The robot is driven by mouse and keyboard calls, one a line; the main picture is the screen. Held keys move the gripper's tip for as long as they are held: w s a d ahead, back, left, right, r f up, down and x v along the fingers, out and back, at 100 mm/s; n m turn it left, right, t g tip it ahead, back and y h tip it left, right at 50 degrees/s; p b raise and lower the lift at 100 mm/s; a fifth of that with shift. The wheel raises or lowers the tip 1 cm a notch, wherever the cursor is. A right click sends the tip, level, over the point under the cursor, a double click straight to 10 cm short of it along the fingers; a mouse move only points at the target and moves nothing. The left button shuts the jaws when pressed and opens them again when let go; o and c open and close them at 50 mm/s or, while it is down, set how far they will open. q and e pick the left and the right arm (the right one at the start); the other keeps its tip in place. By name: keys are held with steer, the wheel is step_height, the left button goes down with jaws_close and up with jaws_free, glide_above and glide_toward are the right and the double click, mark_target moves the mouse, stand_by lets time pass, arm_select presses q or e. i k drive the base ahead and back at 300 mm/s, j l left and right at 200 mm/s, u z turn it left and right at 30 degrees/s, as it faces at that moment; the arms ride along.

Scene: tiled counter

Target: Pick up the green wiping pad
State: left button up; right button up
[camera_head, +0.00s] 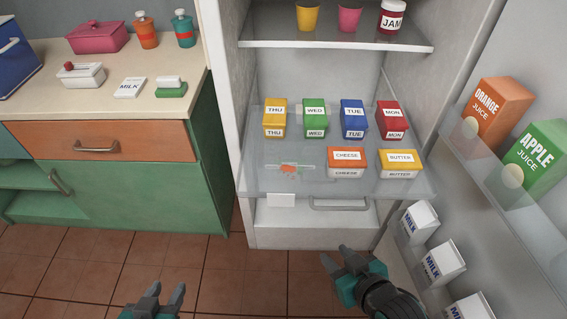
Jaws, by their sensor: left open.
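The green wiping pad (171,92) lies on the counter's right end, near the front edge. It has a green base, and a white block lies on top of it. My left gripper (165,292) is at the bottom of the view, over the floor, open and empty, well apart from the pad. My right gripper (338,256) is in front of the fridge's lower drawer, open and empty, far from the pad.
A white MILK-labelled item (130,88) lies just left of the pad. A butter dish (80,75), pink container (98,37) and two bottles (146,32) share the counter (60,108). The open fridge has a spill (290,169) on its shelf; its door (500,190) holds cartons.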

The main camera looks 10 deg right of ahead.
mark_target(168, 86)
steer(key=k, duration=0.4)
steer(key=k+z, duration=0.15)
steer(key=z, duration=0.3)
steer(key=k+z, duration=0.1)
steer(key=z, duration=0.4)
steer(key=j+z, duration=0.2)
steer(key=z, duration=0.95)
steer(key=k+j, duration=0.1)
steer(key=j, duration=1.25)
steer(key=k+j, duration=0.15)
steer(key=j, duration=1.25)
steer(key=k, duration=0.05)
